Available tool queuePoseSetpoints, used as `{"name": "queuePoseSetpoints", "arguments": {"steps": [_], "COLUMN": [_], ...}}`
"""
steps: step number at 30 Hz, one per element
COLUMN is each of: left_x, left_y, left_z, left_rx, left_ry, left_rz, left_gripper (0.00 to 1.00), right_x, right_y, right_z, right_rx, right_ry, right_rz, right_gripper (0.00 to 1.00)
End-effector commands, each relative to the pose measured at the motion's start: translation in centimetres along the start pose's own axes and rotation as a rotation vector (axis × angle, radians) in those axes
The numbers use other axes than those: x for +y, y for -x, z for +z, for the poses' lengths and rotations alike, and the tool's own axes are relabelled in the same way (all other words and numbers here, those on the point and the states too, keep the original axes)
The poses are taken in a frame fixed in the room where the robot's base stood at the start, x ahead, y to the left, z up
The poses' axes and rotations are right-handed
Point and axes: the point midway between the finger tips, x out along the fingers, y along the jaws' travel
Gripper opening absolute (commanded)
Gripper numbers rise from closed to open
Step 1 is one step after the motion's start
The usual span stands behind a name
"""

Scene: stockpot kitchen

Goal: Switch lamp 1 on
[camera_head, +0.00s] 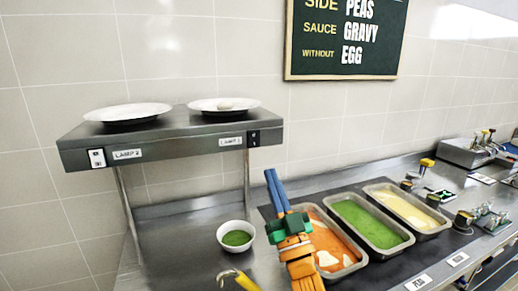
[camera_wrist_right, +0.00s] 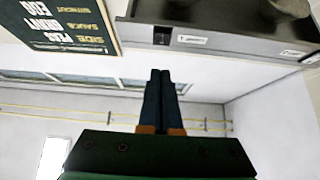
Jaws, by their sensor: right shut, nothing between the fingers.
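The shelf unit (camera_head: 190,142) carries the lamp labels on its front edge. The lamp 1 label (camera_head: 231,141) is at the right end, with a small dark switch (camera_head: 253,138) beside it. In the right wrist view, upside down, the dark switch (camera_wrist_right: 161,36) shows at the shelf's left end. My right gripper (camera_head: 271,173) has its blue fingers together, empty, pointing up, below and a little right of the switch, apart from it. Its fingers also show in the right wrist view (camera_wrist_right: 160,73).
A lamp 2 label (camera_head: 127,154) and white switch (camera_head: 97,158) are at the shelf's left end. Two plates (camera_head: 128,112) (camera_head: 223,105) sit on top. A bowl of green food (camera_head: 236,236) stands below. Food trays (camera_head: 370,222) lie right of my gripper. A menu board (camera_head: 345,40) hangs behind.

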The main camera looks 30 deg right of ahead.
Motion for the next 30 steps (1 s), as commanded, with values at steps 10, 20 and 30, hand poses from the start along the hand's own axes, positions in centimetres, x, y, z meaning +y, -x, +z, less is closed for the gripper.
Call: {"name": "queuePoseSetpoints", "arguments": {"steps": [10,20,30], "left_x": [0.0,0.0,0.0], "left_y": [3.0,3.1,1.2], "left_z": [-0.5,-0.5,-0.3], "left_rx": [0.004,0.005,0.005], "left_ry": [0.000,0.000,0.000], "left_rz": [0.000,0.000,0.000], "left_gripper": [0.38,0.38,0.38], "right_x": [0.1,0.0,0.0], "right_y": [-6.9,-8.3,-7.9], "right_z": [1.0,2.8,3.6], "right_rx": [-0.002,0.000,0.023], "right_ry": [-0.002,0.000,0.000], "right_rz": [0.002,0.000,0.000], "right_gripper": [0.00,0.00,0.00]}}
